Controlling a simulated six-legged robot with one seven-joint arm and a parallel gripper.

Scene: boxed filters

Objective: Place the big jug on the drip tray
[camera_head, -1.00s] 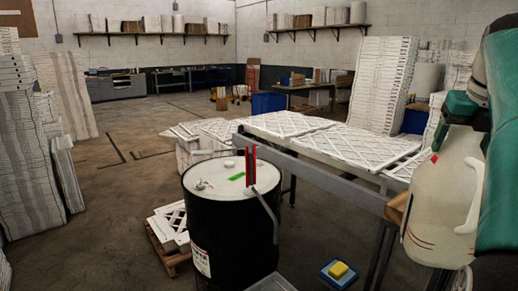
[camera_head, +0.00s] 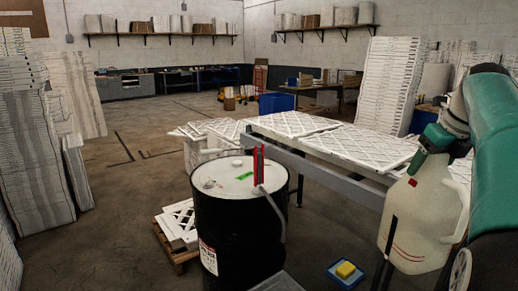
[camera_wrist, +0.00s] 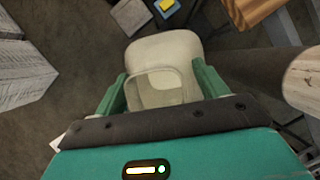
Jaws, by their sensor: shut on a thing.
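The big jug (camera_head: 418,222) is off-white with a side handle and red lines low on its wall. It hangs roughly upright at the right of the head view, in front of the bench. My gripper (camera_wrist: 160,90) is shut on the jug, with a green finger on either side of its top in the wrist view (camera_wrist: 178,48). The jug's base is hidden in the wrist view. A grey flat tray-like thing (camera_head: 278,284) is cut off at the bottom of the head view, beside the drum; I cannot tell whether it is the drip tray.
A black drum (camera_head: 238,235) with a white lid stands left of the jug. A long bench (camera_head: 335,178) carrying white filters lies behind. A blue tray (camera_head: 338,279) with a yellow block (camera_head: 345,269) sits low between drum and jug. Open floor (camera_head: 110,245) lies at left.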

